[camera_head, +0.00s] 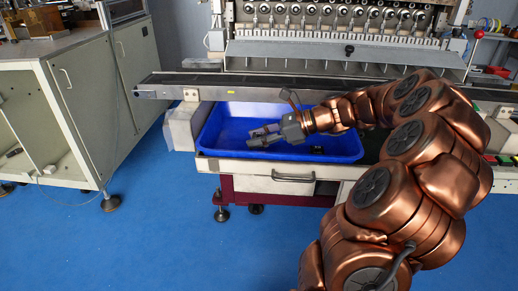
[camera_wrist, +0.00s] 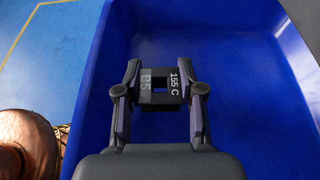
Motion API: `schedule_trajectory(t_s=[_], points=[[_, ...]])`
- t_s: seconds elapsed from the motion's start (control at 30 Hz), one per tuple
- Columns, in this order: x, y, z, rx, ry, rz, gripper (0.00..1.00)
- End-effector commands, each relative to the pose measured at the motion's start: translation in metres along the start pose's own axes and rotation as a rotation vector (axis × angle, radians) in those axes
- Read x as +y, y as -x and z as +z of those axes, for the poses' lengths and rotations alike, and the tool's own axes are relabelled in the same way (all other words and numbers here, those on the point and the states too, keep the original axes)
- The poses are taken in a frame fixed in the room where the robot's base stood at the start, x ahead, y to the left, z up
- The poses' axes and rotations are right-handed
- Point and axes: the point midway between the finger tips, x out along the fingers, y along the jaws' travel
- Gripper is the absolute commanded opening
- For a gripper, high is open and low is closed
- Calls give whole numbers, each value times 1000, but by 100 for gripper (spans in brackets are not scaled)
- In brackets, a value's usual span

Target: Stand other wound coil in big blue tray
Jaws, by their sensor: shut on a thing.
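A wound coil (camera_wrist: 174,88) is a small dark block with a square opening in its middle and the markings "B5" and "155 C". My gripper (camera_wrist: 161,88) is shut on it, one finger on each side. In the head view my gripper (camera_head: 258,140) is inside the outline of the big blue tray (camera_head: 228,123), toward its left front; the coil is hard to make out there. Whether the coil touches the tray floor I cannot tell. The tray also fills most of the wrist view (camera_wrist: 245,125). A small dark object (camera_head: 317,150), perhaps another coil, is in the tray's front right.
The tray sits on the bench below a dark rail (camera_head: 270,93) of the winding machine (camera_head: 345,52). A pale cabinet (camera_head: 80,105) stands at the left. The tray floor around the held coil is clear in the wrist view. Blue floor is open in front.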

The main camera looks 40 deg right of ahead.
Motion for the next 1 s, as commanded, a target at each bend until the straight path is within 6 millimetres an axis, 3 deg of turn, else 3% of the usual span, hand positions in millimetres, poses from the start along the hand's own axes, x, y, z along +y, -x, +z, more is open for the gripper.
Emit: schedule_trajectory(t_s=[0.23, 0.6, 0.63, 0.7, 0.83, 1.0], points=[[0, -12, -29, -2, -3, 3, 20], [0, -13, -32, 0, -1, 0, 20], [0, -13, -32, 0, -1, 0, 41], [0, -13, -32, 0, -1, 0, 48], [0, -13, -32, 0, -1, 0, 62], [0, -13, -32, 0, -1, 0, 63]])
